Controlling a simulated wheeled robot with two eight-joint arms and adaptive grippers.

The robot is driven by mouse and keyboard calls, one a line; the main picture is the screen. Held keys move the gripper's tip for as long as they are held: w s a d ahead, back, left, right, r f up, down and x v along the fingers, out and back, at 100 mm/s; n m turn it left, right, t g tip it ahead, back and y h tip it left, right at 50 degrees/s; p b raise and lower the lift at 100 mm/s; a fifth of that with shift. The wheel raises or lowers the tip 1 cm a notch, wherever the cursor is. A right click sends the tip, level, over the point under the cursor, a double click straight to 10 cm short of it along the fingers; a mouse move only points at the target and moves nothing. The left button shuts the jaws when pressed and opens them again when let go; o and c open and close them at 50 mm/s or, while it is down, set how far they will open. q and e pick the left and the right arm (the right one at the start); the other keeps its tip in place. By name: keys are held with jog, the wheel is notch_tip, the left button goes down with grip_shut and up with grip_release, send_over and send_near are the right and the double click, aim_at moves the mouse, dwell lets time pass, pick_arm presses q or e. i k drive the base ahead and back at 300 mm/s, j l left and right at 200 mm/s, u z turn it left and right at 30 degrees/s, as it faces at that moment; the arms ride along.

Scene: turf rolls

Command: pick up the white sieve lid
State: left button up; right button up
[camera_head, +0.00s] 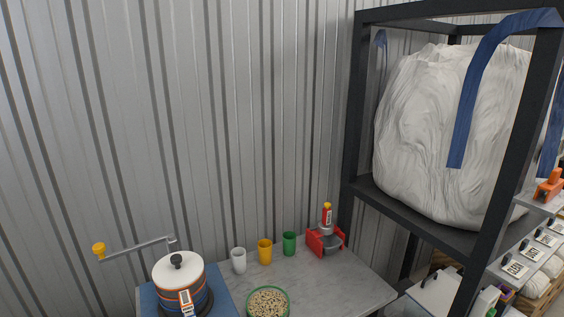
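The white sieve lid (177,266) is a round white disc with a dark knob on top. It sits flat on a round sieve body (196,299) with orange and dark bands, at the lower left of the head view. A crank arm (140,247) with a yellow handle (99,249) reaches out to the left behind the lid. Neither of my grippers is in view.
The grey table (345,273) also holds a white cup (239,260), a yellow cup (265,251), a green cup (289,243), a green-rimmed bowl of pellets (268,302) and a red device (318,241). A dark rack (352,120) with a big white bag (440,130) stands right. A corrugated wall is behind.

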aim_at(179, 270)
jog(key=u, duration=1.25)
jog(key=l+z, duration=0.1)
jog(key=z, duration=0.3)
jog(key=i+l+z, duration=0.1)
jog(key=z, duration=0.3)
jog(key=i+z, duration=0.1)
jog(key=z, duration=0.3)
jog(key=i+l+z, duration=0.15)
jog(key=z, duration=0.15)
jog(key=i+l+z, duration=0.1)
jog(key=i+z, duration=0.2)
